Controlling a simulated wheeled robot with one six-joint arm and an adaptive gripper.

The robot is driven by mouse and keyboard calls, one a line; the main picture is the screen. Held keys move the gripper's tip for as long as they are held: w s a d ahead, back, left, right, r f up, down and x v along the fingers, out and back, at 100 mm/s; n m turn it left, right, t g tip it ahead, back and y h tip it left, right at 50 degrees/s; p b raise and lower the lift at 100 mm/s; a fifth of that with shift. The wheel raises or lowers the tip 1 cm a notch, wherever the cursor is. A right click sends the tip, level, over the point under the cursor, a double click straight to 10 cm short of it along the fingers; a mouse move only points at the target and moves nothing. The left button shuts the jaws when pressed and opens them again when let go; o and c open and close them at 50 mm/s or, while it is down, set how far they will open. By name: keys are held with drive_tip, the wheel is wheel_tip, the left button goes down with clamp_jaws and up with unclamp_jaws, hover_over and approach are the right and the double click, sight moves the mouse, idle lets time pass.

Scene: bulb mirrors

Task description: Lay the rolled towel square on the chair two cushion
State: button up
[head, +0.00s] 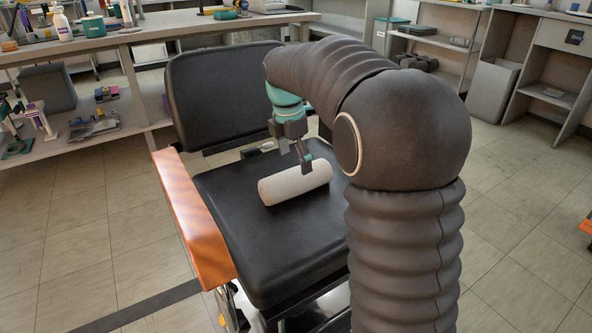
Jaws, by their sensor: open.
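The rolled towel (292,186) is a light grey-white cylinder. It lies on the black chair cushion (285,245), a little behind its middle. Its length runs at a slant, the left end nearer to me and the right end farther away. My gripper (304,168) is just above the towel's right half, pointing down, with its fingers open. I cannot tell whether a finger touches the towel. The far side of the towel and part of the cushion's right side are hidden by my gripper and arm.
The chair has a black backrest (222,93) behind the cushion and an orange-brown armrest (193,220) on its left. A cluttered workbench (130,37) stands behind the chair. Shelves (455,45) stand at the back right.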

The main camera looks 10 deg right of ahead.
sight(293, 173)
drive_tip(key=r, duration=0.3)
drive_tip(key=r+p, duration=0.1)
drive_tip(key=r, duration=0.1)
drive_tip(key=shift+a+r, duration=0.25)
drive_tip(key=shift+a, duration=0.1)
drive_tip(key=shift+s+r, duration=0.2)
drive_tip(key=shift+s, duration=0.05)
drive_tip(key=s+d+r+m+t+y, duration=0.1)
drive_tip(key=s+m+t, duration=0.2)
drive_tip(key=s+m, duration=1.1)
drive_tip(key=s+f+m+t, duration=0.1)
drive_tip(key=s+f+m, duration=0.2)
drive_tip(key=s, duration=0.5)
drive_tip(key=s+f+m+t, duration=0.1)
drive_tip(key=s+f+m, duration=0.3)
drive_tip(key=s, duration=0.3)
drive_tip(key=shift+s+m, duration=0.35)
drive_tip(key=shift+m, duration=0.05)
drive_tip(key=shift+d, duration=0.1)
wheel_tip(293, 173, up, 4)
drive_tip(key=p, duration=0.4)
drive_tip(key=shift+r, duration=0.25)
